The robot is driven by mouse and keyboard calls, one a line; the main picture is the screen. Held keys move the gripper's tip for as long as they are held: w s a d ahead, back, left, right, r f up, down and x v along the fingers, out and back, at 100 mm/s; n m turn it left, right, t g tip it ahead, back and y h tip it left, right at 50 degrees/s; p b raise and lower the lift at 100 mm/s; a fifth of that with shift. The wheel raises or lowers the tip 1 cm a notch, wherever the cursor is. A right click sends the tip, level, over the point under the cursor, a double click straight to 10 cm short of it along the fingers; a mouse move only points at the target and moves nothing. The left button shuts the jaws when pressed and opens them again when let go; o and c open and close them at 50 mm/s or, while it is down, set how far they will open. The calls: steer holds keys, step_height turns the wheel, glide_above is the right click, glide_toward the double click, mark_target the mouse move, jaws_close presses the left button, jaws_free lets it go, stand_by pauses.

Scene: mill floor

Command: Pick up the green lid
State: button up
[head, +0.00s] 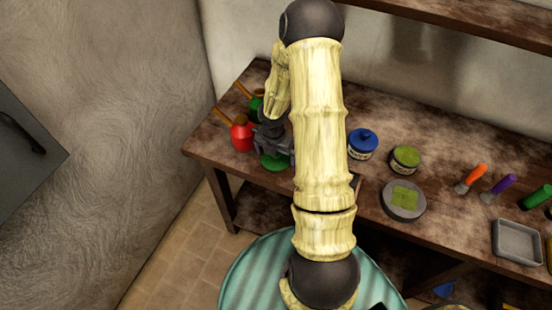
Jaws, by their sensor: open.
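A flat, round, dark green thing, which looks like the green lid (275,163), lies on the brown wooden bench near its front edge. My gripper (274,148) is right above or at this lid and covers its back part. My gripper is open. Whether its fingers touch the lid cannot be told. My arm comes across the middle of the view and hides part of the bench.
A red pot (241,136) and a green pot (256,106) with wooden handles stand close left of my gripper.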

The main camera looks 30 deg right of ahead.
stand_by(0.4)
steer(key=c, duration=0.8)
steer(key=shift+r, duration=0.15)
step_height(320, 180, up, 18)
steer(key=p, duration=0.3)
stand_by(0.3)
